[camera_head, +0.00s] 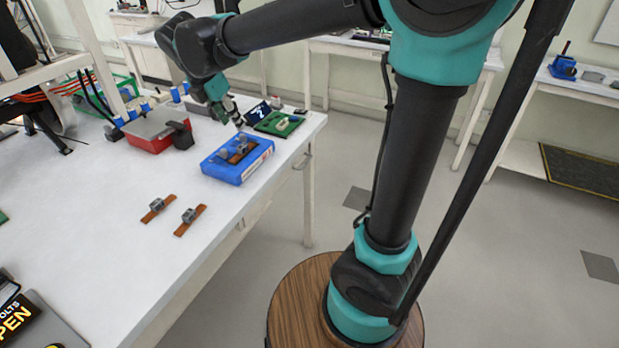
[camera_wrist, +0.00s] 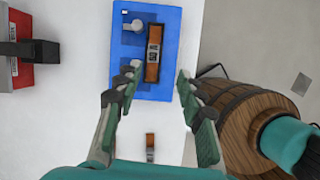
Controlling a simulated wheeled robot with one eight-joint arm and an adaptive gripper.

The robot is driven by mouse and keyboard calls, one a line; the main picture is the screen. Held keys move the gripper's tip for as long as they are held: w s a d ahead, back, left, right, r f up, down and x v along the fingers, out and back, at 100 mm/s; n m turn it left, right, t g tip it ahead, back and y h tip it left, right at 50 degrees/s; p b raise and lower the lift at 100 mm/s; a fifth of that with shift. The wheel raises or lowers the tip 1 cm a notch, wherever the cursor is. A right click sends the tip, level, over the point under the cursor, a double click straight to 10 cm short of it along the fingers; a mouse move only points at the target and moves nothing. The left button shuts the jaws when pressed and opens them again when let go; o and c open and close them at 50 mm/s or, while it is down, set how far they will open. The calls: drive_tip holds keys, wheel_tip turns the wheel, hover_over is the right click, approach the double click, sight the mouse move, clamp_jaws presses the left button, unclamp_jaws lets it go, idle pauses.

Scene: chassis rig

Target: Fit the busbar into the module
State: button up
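The blue module (camera_head: 228,171) lies on the white bench, and it shows at the top of the wrist view (camera_wrist: 171,14). A copper-brown busbar (camera_wrist: 152,72) with a grey block at its middle lies on its top; whether it is seated I cannot tell. Beside it on the module is a pale round post (camera_wrist: 134,25), with another partly behind my left finger. Two similar busbars lie on the bench, a left one (camera_head: 158,207) and a right one (camera_head: 190,219). My gripper (camera_wrist: 158,80) is open and empty, its fingers spread above the module's near part.
A red box (camera_head: 150,128) with a black part beside it stands left of the module. A green board (camera_head: 277,124) and a dark numbered card (camera_head: 257,111) lie behind it. The bench's right edge runs close to the module. The front bench is mostly clear.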

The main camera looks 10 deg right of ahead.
drive_tip(key=s+d+f+m+y, duration=0.1)
drive_tip(key=s+d+f+m, duration=0.6)
drive_tip(key=d+f+m, duration=0.3)
drive_tip(key=s+d+f+m+y, duration=0.1)
drive_tip(key=s+d+f+m, duration=0.7)
drive_tip(key=d+m, duration=0.7)
wheel_tip(320, 180, down, 2)
drive_tip(key=shift+f+m+t+y, duration=0.2)
drive_tip(key=shift+m+t+y, duration=0.1)
drive_tip(key=shift+m, duration=0.8)
drive_tip(key=shift+d, duration=0.1)
